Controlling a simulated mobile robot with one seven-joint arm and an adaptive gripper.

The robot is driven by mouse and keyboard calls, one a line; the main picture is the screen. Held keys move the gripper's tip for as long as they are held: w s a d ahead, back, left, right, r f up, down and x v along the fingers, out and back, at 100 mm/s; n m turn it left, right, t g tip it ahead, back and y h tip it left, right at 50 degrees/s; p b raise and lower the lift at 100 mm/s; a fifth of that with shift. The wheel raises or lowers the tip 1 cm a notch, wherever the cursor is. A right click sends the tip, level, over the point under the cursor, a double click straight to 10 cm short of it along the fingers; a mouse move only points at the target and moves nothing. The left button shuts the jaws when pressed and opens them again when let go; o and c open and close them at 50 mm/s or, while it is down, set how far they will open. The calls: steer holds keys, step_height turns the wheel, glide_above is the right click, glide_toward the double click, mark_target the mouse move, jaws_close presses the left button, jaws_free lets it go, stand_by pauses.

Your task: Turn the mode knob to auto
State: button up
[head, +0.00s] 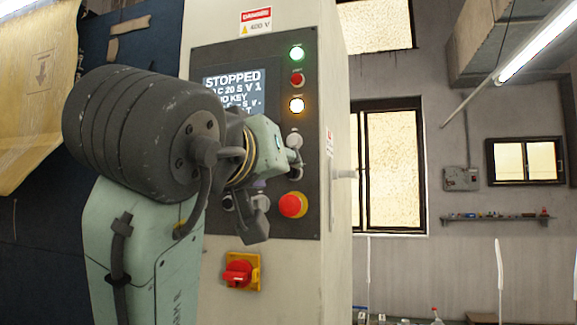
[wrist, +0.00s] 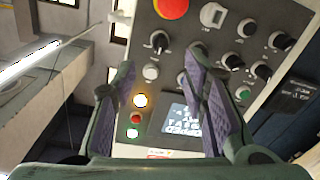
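The grey control panel (head: 228,55) faces me in the head view and fills much of the wrist view (wrist: 205,38). A black knob with a pale pointer (wrist: 160,42) shows in the wrist view, beyond and between my fingertips. The labels are too small to tell which is the mode knob. My gripper (wrist: 160,62) is open, with nothing between its fingers. In the head view my gripper (head: 280,185) is in front of the panel and hides most of the knobs.
The screen (head: 235,80) reads "STOPPED". A red emergency button (head: 293,205) is close to my gripper in the head view. A red rotary switch (head: 238,271) on a yellow plate is below the panel.

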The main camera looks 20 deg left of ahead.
mark_target(291, 172)
steer(key=w+a+p, duration=0.1)
steer(key=w+p, duration=0.2)
steer(key=w, duration=0.6)
steer(key=shift+c, duration=0.2)
jaws_close()
